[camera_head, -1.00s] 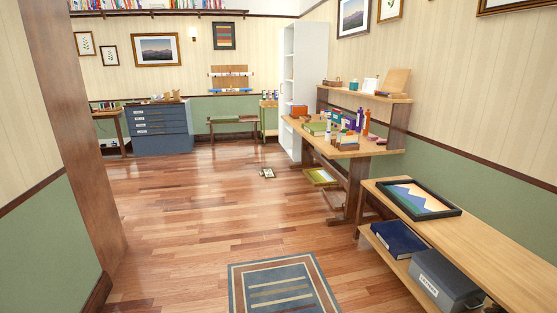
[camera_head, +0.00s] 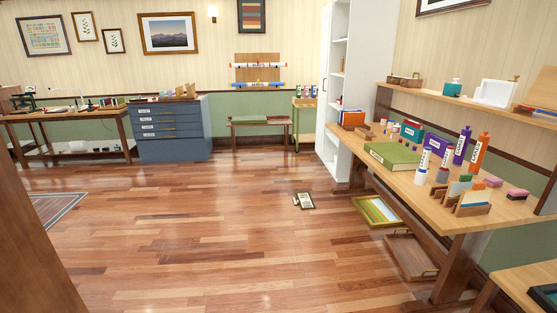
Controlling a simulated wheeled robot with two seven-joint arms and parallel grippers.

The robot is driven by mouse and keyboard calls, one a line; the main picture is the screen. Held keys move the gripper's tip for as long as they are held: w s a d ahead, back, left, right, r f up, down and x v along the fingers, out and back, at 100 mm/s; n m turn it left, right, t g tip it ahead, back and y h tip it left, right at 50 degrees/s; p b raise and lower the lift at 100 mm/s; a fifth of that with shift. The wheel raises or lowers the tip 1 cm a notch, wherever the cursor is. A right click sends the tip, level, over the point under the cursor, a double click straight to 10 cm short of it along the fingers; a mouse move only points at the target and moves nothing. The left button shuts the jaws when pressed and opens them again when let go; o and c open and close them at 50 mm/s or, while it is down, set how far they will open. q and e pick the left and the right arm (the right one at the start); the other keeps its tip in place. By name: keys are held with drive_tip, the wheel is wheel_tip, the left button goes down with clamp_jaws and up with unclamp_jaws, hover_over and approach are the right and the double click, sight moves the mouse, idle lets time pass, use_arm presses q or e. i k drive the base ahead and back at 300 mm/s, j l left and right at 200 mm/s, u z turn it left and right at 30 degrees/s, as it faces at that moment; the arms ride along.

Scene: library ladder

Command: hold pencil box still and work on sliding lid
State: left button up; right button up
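I cannot pick out the pencil box or its sliding lid for certain. A small brown wooden box (camera_head: 403,81) sits at the left end of the raised shelf above the right-hand workbench. A low wooden piece (camera_head: 368,134) lies on the bench top near the orange box; it is too small to tell what it is. Neither of my grippers shows in the head view.
The workbench (camera_head: 440,206) on the right holds a green book (camera_head: 392,156), bottles and a card holder. A framed picture (camera_head: 380,211) and a wooden tray (camera_head: 410,257) are below it. A small item (camera_head: 304,200) lies on the otherwise open floor. A doorway post (camera_head: 30,250) stands at left.

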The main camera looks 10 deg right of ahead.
sight(371, 135)
drive_tip(key=i, duration=2.8)
drive_tip(key=i+z, duration=0.25)
drive_tip(key=i, duration=0.2)
drive_tip(key=i+j+z, duration=0.1)
drive_tip(key=i+z, duration=0.15)
drive_tip(key=i, duration=0.2)
drive_tip(key=i+j+z, duration=0.25)
drive_tip(key=i, duration=0.2)
